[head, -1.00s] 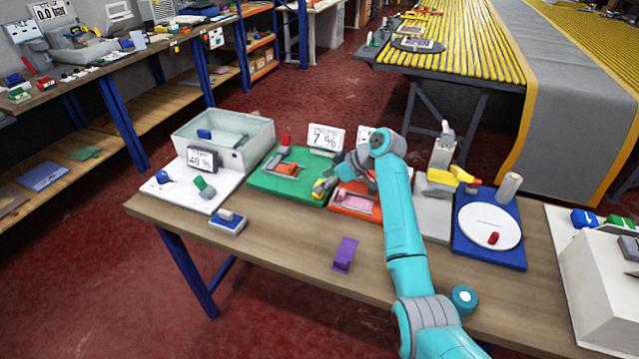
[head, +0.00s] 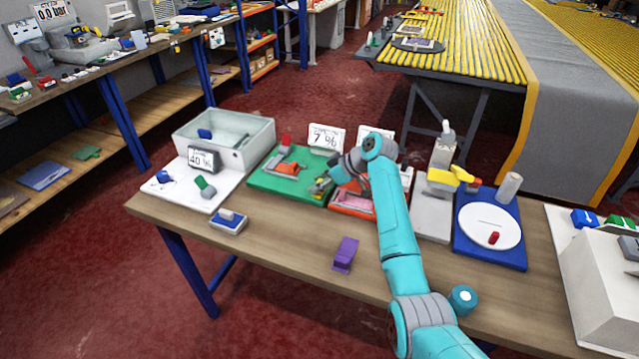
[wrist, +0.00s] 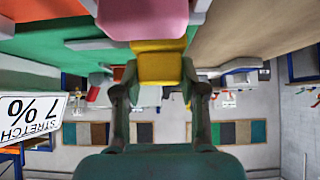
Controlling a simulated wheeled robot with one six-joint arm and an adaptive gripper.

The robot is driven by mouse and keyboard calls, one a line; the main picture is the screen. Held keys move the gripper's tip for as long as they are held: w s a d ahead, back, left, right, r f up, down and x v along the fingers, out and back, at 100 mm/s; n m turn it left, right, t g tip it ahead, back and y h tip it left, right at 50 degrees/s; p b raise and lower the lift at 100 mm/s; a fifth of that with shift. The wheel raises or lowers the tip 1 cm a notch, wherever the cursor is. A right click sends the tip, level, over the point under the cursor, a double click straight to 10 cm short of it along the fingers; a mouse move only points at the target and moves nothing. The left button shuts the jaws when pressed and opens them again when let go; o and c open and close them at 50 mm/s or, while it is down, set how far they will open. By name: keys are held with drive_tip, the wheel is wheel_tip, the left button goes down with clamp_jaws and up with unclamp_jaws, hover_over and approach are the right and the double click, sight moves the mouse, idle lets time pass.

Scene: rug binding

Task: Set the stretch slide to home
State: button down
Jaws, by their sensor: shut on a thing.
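The STRETCH sign (head: 326,138) reads 7 % and stands behind a green board (head: 262,183); it also shows upside down in the wrist view (wrist: 32,118). An orange part (head: 286,169) sits on the green board. My gripper (head: 325,184) is at the board's right end. In the wrist view my gripper (wrist: 160,80) is shut on a yellow block (wrist: 160,64), with a pink block (wrist: 142,18) just beyond it. Whether the yellow block is the stretch slide's knob, I cannot tell. The slide's track and any home mark are not readable.
An orange-red board (head: 340,203) with a pink part lies right of the green board, partly behind my arm. A blue board with a white disc (head: 489,226) is farther right. The front table strip is mostly clear.

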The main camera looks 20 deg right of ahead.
drive_tip(key=w+a, duration=0.1)
drive_tip(key=a, duration=0.1)
drive_tip(key=w+a, duration=0.2)
drive_tip(key=shift+w+a, duration=0.2)
drive_tip(key=shift+a, duration=0.15)
drive_tip(key=shift+w+a+r, duration=0.1)
drive_tip(key=shift+w+a, duration=0.05)
drive_tip(key=c, duration=0.6)
unclamp_jaws()
drive_tip(key=shift+w+a, duration=0.1)
drive_tip(key=shift+a, duration=0.05)
drive_tip(key=shift+c, duration=0.2)
drive_tip(key=v, duration=1.2)
